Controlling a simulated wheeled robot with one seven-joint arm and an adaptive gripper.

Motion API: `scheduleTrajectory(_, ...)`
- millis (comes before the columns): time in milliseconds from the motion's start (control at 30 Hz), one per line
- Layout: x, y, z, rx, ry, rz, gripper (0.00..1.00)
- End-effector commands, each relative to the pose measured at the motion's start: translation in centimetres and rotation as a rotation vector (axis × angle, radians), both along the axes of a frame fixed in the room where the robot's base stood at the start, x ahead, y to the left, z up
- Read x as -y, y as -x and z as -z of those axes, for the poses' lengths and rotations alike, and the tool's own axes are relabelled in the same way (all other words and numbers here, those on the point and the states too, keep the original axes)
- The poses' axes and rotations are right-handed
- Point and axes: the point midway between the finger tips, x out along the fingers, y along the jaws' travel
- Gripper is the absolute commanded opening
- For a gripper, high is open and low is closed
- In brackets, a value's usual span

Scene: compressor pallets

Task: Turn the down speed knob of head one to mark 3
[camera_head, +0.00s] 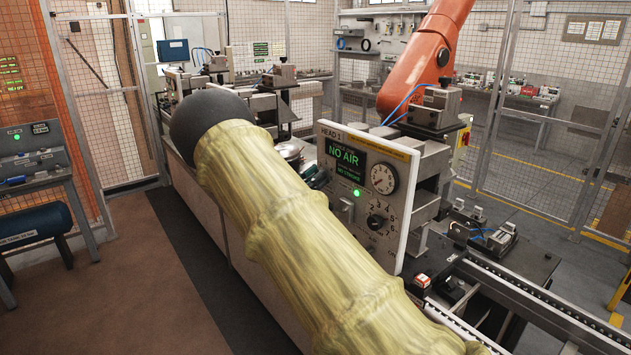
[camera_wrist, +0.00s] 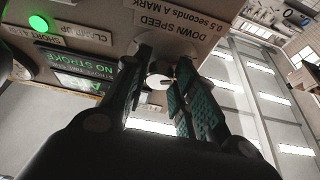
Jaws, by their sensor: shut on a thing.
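The head one panel (camera_head: 400,225), marked HEAD 1, stands right of centre in the head view. In the wrist view, upside down, its DOWN SPEED label (camera_wrist: 178,28) reads 0.5 seconds a mark. The down speed knob (camera_wrist: 158,80), pale and round, sits beside that label between my fingers. My gripper (camera_wrist: 160,72) is shut on it, with dark green pads on both sides. In the head view my gripper (camera_head: 316,179) shows only partly at the panel's left edge, and my arm covers much of the area. The knob's pointer and marks cannot be read.
The panel display (camera_head: 346,160) reads NO AIR, above a lit green lamp (camera_head: 357,193). A round gauge (camera_head: 383,178) and a black numbered knob (camera_head: 375,221) sit further right. An orange robot arm (camera_head: 425,55) stands behind, and a conveyor rail (camera_head: 545,305) runs at right.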

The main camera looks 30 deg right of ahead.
Motion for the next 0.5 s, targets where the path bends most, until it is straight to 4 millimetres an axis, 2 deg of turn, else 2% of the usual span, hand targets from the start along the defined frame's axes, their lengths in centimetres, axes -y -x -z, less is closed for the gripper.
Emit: scheduleTrajectory(500, -0.04, -0.3, 0.69, 0.262, -0.022, 0.0, 0.03)
